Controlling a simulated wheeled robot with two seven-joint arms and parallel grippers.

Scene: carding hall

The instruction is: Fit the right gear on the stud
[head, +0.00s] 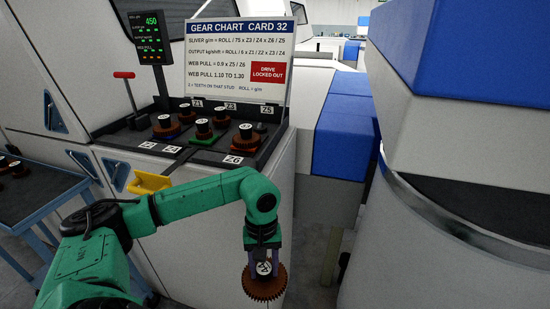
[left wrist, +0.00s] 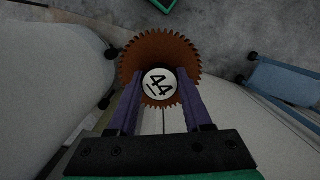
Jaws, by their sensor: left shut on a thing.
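My left gripper (head: 263,262) is shut on a brown toothed gear (head: 264,289), held in the air in front of the machine, clear of the gear deck. In the left wrist view the gear (left wrist: 160,46) has a white hub face marked 44 between the two purple fingers. A short dark stud (head: 261,128) near the Z5 label looks bare. My right gripper is out of view.
The gear chart card (head: 238,50) stands behind the deck, with a red "drive locked out" sign. A display (head: 150,35) reads 450. A red-handled lever (head: 124,75) and a yellow handle (head: 150,182) are at the left. A blue cart (head: 45,207) bears dark gears.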

